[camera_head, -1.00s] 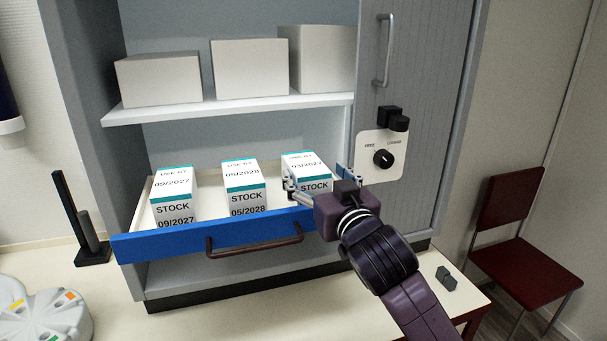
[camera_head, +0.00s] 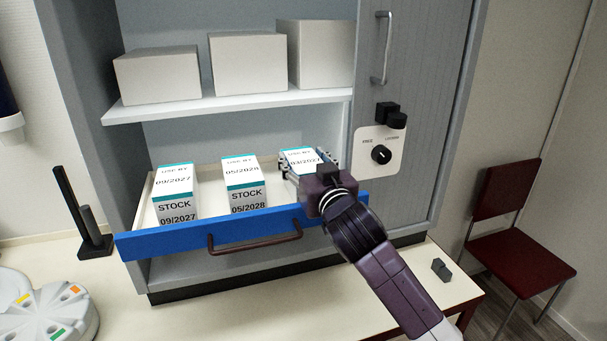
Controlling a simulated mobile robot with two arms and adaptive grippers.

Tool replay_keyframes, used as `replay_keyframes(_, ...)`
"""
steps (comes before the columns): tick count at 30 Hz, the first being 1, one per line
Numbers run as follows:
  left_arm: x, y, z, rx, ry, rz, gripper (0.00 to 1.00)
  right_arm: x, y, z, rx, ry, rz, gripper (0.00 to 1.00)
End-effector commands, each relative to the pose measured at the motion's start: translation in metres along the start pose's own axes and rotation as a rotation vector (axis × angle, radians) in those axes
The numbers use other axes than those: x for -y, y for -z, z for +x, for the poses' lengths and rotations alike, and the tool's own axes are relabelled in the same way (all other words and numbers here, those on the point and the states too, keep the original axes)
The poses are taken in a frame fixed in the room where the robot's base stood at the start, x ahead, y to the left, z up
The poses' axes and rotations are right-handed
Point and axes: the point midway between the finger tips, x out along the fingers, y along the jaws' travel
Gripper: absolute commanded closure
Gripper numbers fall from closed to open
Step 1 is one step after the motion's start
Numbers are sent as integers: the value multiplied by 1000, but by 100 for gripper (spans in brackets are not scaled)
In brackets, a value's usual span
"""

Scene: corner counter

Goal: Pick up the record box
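Three white boxes with teal bands stand in a row in the open blue-fronted drawer (camera_head: 165,245). The left box (camera_head: 175,190) reads 09/2027 and the middle box (camera_head: 243,185) reads 05/2028. The right box (camera_head: 303,158) seems to read 03/2027; its front is mostly hidden by my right gripper (camera_head: 310,166). None is labelled as a record box. My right gripper reaches in over the drawer front, with its fingers apart on either side of the right box. I cannot make out firm contact. My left gripper is out of view.
Several plain pale boxes (camera_head: 248,65) stand on the shelf (camera_head: 220,108) above. A dark handle (camera_head: 255,240) crosses the drawer front. A panel with a knob (camera_head: 381,154) is on the right door. A black stand (camera_head: 95,245) is on the counter at left.

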Motion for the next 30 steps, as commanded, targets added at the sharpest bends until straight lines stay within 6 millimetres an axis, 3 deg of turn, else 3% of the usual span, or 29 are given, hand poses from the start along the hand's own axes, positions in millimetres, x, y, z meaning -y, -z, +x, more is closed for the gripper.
replay_keyframes(1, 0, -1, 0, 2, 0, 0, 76, 0, 0, 0, 0, 0, 0, 54)
replay_keyframes(7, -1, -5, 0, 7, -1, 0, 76, 0, 0, 0, 0, 0, 0, 76)
replay_keyframes(19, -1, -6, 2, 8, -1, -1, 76, 0, 9, 0, -6, 0, 0, 77)
replay_keyframes(26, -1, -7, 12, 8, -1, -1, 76, 1, 39, 0, -8, 1, 1, 77)
replay_keyframes(30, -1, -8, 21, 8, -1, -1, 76, 0, 69, 0, -10, 1, 1, 77)
